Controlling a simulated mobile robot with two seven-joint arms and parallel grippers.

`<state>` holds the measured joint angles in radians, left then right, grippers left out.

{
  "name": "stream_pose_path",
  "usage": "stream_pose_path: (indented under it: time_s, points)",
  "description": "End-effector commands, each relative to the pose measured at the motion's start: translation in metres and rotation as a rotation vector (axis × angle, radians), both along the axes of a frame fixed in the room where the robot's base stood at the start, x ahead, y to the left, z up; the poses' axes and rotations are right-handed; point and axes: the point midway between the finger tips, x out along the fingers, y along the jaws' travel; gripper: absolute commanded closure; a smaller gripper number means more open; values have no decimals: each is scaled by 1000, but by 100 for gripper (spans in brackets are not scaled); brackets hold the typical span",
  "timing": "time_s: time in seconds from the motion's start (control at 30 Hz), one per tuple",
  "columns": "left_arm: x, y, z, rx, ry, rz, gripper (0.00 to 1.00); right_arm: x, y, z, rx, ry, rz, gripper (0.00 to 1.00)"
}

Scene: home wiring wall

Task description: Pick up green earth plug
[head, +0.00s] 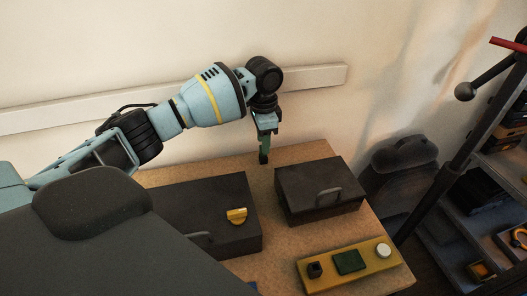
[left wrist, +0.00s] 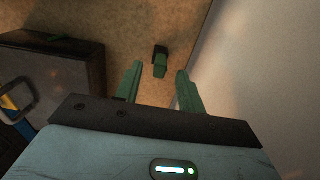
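The green earth plug (left wrist: 160,62), a small green piece with a dark end, stands or lies on the wooden table in the left wrist view. My left gripper (left wrist: 159,72) is open, with its two green fingers apart. The plug shows in the gap between the fingertips, further off toward the table; no contact is visible. In the head view my left gripper (head: 264,157) points down over the back of the table, left of a dark box. I cannot make out the plug there; the gripper probably covers it. My right gripper is not in view.
A dark box with a handle (head: 318,187) stands right of the gripper. Another dark box (head: 200,205) with a yellow piece (head: 236,216) on it lies left. A yellow board (head: 327,277) with small parts is at the front right. The wall rises close behind.

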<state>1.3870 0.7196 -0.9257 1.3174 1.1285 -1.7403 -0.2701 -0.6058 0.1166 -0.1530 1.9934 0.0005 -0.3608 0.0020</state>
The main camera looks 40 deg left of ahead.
Motion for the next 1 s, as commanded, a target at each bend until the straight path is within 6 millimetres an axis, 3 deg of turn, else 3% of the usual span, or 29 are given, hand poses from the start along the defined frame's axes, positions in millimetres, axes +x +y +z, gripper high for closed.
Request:
stream_pose_path:
  time_s: [0.13,0.4,0.7,1.0]
  points:
    - [0,0,-15,1,1,0,61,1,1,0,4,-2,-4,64]
    - [0,0,-17,0,0,0,61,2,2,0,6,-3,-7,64]
    - [0,0,-17,0,0,0,99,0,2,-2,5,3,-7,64]
    - [0,0,-16,0,-1,0,100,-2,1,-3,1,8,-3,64]
